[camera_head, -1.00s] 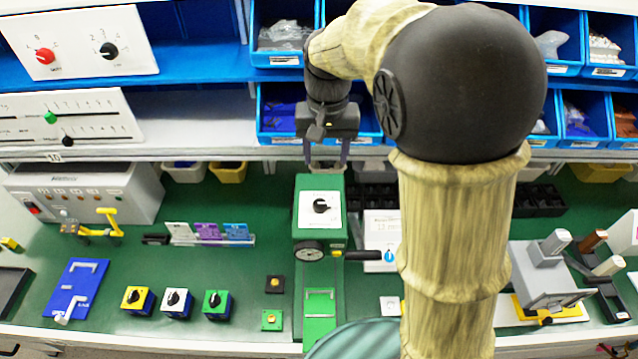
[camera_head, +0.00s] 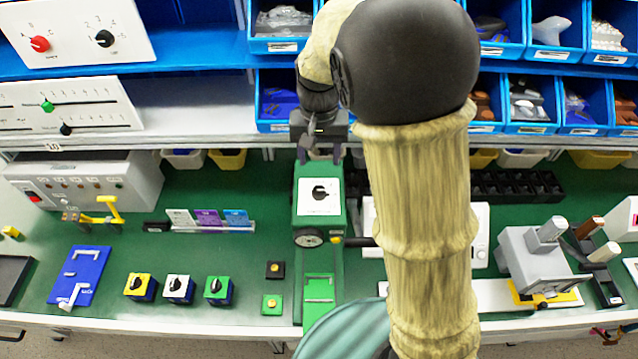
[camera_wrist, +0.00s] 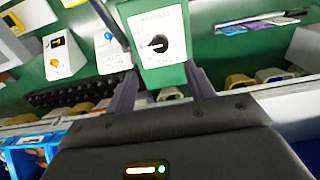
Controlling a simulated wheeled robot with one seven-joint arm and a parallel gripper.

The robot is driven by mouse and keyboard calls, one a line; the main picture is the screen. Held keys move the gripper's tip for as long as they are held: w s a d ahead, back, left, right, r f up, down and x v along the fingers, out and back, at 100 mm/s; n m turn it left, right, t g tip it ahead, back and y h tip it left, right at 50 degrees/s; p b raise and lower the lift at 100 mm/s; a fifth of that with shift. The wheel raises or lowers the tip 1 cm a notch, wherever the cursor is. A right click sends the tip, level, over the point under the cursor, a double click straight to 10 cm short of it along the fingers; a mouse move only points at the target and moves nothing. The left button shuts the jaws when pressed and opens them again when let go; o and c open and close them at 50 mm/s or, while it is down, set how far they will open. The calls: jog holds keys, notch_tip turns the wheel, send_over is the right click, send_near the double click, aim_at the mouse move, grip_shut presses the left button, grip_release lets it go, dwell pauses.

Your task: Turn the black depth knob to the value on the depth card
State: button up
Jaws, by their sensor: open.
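A black knob (camera_head: 320,192) sits on a white plate on top of a green machine (camera_head: 305,178). I take it to be the depth knob. In the wrist view the knob (camera_wrist: 157,45) shows on its plate, whose lettering is too small to read. My gripper (camera_head: 320,157) is open and empty, just behind the top of the machine. In the wrist view its fingers (camera_wrist: 160,72) stand apart on either side of the machine's edge, apart from the knob. A rack of white, purple and blue cards (camera_head: 207,219) stands left of the machine; I cannot tell which is the depth card.
A white panel (camera_head: 75,30) at the upper left has a red and a black knob. Several small knob boxes (camera_head: 178,289) stand at the front left. Blue bins (camera_head: 500,105) line the shelf behind. A grey device (camera_head: 540,260) stands on the right.

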aim_at(319, 190)
notch_tip(319, 190, down, 11)
jog(key=shift+f+p, duration=0.15)
jog(key=shift+p, duration=0.75)
jog(key=c, duration=0.8)
